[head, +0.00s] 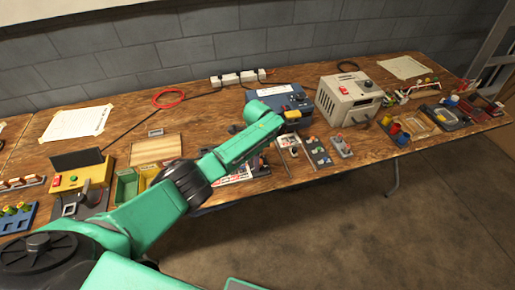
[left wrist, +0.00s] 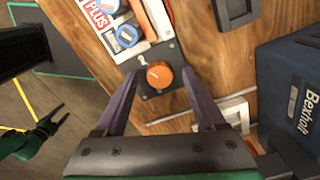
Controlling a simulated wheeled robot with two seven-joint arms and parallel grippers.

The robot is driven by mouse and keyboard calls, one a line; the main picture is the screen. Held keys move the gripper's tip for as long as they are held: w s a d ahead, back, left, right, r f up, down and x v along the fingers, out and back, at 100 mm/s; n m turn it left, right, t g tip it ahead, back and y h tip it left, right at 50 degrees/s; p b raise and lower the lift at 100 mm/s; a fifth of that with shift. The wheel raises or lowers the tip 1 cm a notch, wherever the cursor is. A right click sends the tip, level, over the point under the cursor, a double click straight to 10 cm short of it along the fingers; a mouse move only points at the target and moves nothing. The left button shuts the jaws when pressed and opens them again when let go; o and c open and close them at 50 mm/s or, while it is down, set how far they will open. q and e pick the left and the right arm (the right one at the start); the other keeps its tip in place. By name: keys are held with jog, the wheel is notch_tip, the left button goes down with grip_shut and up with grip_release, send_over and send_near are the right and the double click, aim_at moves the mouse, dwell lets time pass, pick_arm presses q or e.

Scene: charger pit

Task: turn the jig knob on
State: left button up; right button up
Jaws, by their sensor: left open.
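The jig knob appears to be the round orange knob (left wrist: 159,75) on a small dark plate (left wrist: 151,104) at the edge of the wooden bench. In the left wrist view it lies between the two fingertips of my left gripper (left wrist: 160,78), which is open. A finger is on each side of it; I cannot tell whether they touch. In the head view my green left arm reaches over the bench and hides the knob. My right gripper (left wrist: 52,122) shows small at the left of the left wrist view, over the floor, its fingers apart.
A white panel with blue round parts (left wrist: 127,36) adjoins the knob plate. A dark blue case (left wrist: 285,100) stands close on the right in the wrist view. In the head view, a grey power unit (head: 349,98) and a wooden box (head: 155,149) stand on the cluttered bench (head: 225,110).

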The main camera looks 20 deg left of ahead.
pick_arm(q)
notch_tip(320, 180, up, 14)
dwell(0.5)
